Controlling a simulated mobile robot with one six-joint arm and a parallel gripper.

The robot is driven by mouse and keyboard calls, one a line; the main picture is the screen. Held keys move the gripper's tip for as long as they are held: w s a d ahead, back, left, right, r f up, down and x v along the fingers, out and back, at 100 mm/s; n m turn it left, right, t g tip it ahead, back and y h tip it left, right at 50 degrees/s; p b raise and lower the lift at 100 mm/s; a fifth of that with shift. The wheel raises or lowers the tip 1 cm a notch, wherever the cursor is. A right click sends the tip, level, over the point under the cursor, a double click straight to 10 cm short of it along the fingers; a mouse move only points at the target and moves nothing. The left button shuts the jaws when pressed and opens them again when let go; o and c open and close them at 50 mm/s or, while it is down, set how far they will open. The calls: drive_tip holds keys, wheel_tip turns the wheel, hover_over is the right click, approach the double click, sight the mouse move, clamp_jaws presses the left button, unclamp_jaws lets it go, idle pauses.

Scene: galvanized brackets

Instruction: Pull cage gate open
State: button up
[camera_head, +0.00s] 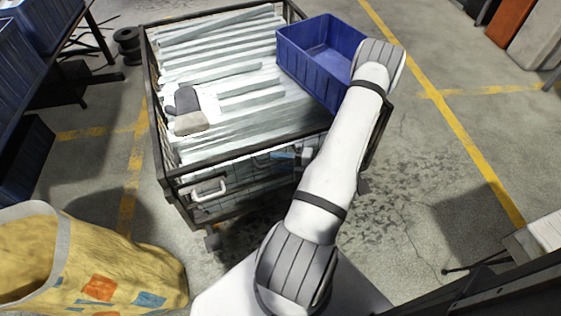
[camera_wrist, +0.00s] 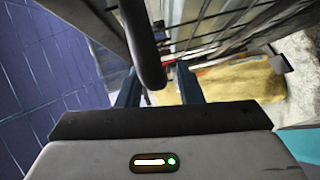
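The wire cage (camera_head: 152,95) is full of long galvanized brackets (camera_head: 235,105). Its front mesh side, with a white loop handle (camera_head: 208,190) at the left, looks flush with the frame. In the head view my arm hides most of my gripper, near the cage's front right corner. In the wrist view my gripper (camera_wrist: 158,88) has its two fingers apart. A dark rounded bar (camera_wrist: 148,55) shows between them, with gaps visible on both sides. Whether the bar belongs to the gate, and how deep it sits between the fingers, I cannot tell.
A blue bin (camera_head: 310,65) sits on the cage's right side, beside my arm. Gloves (camera_head: 187,108) lie on the brackets. A yellow bag (camera_head: 110,275) stands at the front left. Open floor (camera_head: 420,190) lies to the right.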

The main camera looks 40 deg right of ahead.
drive_tip(key=shift+c, duration=0.3)
clamp_jaws()
idle(0.3)
